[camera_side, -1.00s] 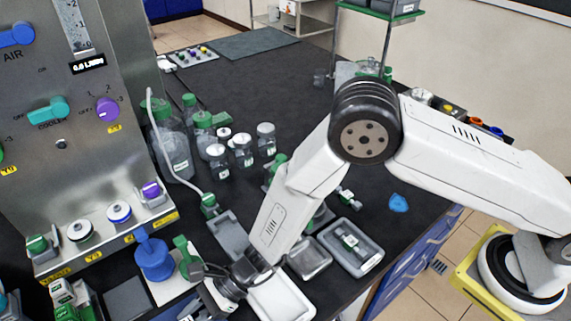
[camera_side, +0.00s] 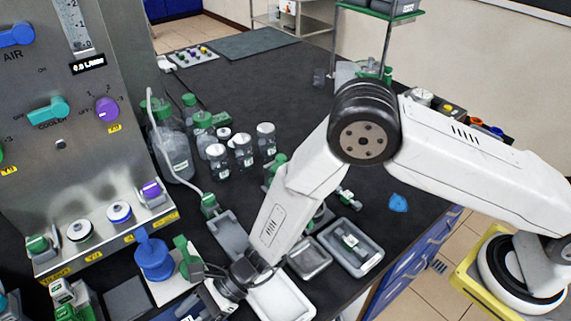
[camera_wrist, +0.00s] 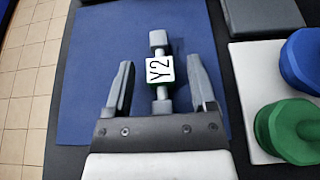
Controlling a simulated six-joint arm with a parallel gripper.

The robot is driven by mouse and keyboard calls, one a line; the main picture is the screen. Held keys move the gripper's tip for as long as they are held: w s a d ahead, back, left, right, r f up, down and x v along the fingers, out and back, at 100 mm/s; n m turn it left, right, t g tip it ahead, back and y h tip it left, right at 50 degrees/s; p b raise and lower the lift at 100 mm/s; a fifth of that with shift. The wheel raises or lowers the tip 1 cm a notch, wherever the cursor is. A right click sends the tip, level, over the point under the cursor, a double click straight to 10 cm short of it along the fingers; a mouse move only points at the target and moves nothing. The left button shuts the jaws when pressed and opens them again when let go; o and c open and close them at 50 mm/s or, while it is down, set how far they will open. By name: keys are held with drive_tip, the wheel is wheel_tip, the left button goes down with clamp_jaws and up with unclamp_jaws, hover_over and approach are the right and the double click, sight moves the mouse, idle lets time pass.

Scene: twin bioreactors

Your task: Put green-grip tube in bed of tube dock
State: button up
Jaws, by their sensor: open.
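A small piece with a white block marked Y2 (camera_wrist: 159,69) lies on a blue mat (camera_wrist: 95,40) in the wrist view. My gripper (camera_wrist: 160,82) is open, with one finger on each side of the piece and visible gaps to both. In the side view my gripper is at the bottom edge, its fingertips largely hidden. A green grip (camera_side: 209,203) on a white hose stands by a grey block (camera_side: 229,236). I cannot tell which thing is the tube dock.
A blue knob-like part (camera_side: 153,258) and a green one (camera_wrist: 290,130) stand on a white plate (camera_wrist: 243,75) right of the mat in the wrist view. Trays (camera_side: 375,262) and several bottles (camera_side: 243,153) stand beyond. The table's back is mostly clear.

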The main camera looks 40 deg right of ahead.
drive_tip(key=v, duration=0.5)
drive_tip(key=shift+d+r, duration=0.15)
wheel_tip(320, 180, up, 5)
drive_tip(key=shift+f, duration=0.1)
drive_tip(key=shift+r, duration=1.05)
drive_tip(key=shift+o, duration=1.2)
drive_tip(key=shift+s+a+f, duration=0.1)
drive_tip(key=shift+a+f, duration=0.05)
drive_tip(key=shift+a, duration=0.05)
